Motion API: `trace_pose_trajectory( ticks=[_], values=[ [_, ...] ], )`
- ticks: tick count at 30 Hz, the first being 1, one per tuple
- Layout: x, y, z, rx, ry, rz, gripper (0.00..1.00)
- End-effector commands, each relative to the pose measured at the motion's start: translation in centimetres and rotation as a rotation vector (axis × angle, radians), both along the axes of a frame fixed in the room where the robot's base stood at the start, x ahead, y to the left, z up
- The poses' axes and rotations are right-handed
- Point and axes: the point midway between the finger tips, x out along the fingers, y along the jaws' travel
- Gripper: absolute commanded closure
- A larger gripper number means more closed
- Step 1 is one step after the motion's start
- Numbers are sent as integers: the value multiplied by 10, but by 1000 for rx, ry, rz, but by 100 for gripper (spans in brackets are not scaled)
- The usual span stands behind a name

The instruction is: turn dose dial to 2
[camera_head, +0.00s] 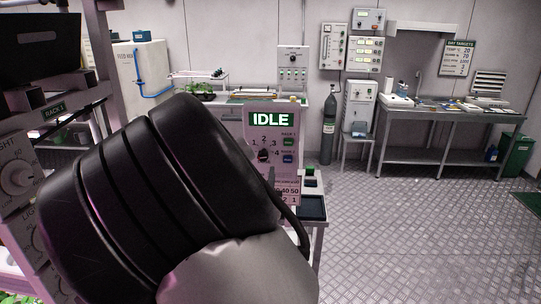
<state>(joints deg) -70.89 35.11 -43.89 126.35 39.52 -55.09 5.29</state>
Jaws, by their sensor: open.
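The dose dial (263,155) is a small dark knob on a pale panel (257,182) under a lit sign that reads IDLE (270,120). Small numbers ring the dial, with a 2 above it; its pointer is too small to read. My dark arm fills the lower left and middle of the view and covers the panel's left and lower parts. A narrow grey finger of my gripper (271,180) shows past the arm, just below and right of the dial. The rest of the gripper is hidden. I cannot tell whether the finger touches the panel.
Two small labelled buttons (288,149) sit right of the dial. A dark tray (312,207) lies on a stand beside the panel. A rack with knobs (18,178) stands close at left. A gas cylinder (328,132) and a steel bench (455,112) stand behind.

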Motion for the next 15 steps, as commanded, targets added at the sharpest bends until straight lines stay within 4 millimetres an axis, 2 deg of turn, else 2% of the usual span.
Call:
trace_pose_trajectory(
  ticks=[1, 6, 10, 15],
  values=[
    [12, -2, 1, -2, -3, -3, 58],
    [46, -3, 1, -2, -1, -2, 58],
    [65, -3, 1, 0, -1, -1, 58],
    [79, -3, 0, 1, 1, 0, 58]
  ],
)
